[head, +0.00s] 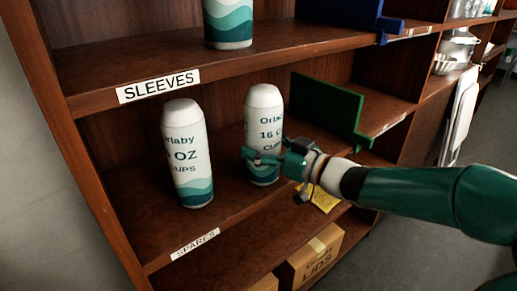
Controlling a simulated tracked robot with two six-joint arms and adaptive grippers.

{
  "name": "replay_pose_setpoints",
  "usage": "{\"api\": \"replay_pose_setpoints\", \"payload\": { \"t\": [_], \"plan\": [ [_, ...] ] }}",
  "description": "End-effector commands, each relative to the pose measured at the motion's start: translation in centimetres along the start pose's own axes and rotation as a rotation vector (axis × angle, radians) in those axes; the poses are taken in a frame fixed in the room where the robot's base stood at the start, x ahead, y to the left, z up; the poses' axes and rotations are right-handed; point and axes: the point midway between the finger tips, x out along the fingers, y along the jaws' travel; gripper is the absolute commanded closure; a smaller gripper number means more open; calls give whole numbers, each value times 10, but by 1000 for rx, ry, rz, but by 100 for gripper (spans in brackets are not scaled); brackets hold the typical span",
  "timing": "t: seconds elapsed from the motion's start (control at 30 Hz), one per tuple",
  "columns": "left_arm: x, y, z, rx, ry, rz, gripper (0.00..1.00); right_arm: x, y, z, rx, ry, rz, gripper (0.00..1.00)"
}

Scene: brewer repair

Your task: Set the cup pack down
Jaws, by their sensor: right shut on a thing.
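A white and teal cup pack (264,112) marked "16 O... CUPS" stands upright on the middle shelf, or just above it; I cannot tell if its base touches. My right gripper (256,157) is shut on its lower half from the right and hides part of it. A second, similar cup pack (186,150) marked "OZ CUPS" stands upright to its left on the same shelf, a short gap apart. My left gripper is not in view.
The wooden shelf (140,232) has a "SPARES" label (195,243) on its edge. A green divider (327,108) stands right of the held pack. Another pack (228,22) is on the shelf above, labelled "SLEEVES" (158,86). A "LIDS" box (313,258) sits below.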

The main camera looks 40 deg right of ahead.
Motion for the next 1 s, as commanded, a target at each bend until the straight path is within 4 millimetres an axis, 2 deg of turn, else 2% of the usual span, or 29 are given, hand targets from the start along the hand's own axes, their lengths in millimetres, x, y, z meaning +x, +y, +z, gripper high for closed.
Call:
{"api": "replay_pose_setpoints", "payload": {
  "t": [0.27, 0.3, 0.4, 0.83, 1.0],
  "plan": [
    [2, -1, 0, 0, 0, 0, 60, 0, 0, 2, -1, 2, 0, 74],
    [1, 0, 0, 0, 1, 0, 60, 0, 0, 1, 0, 0, 1, 18],
    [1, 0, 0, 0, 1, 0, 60, 0, 0, 1, 0, 0, 1, 1],
    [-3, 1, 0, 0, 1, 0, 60, 0, 0, -3, 0, 1, 0, 0],
    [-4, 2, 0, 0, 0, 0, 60, -19, 2, -2, -1, 0, 5, 0]
  ]
}}
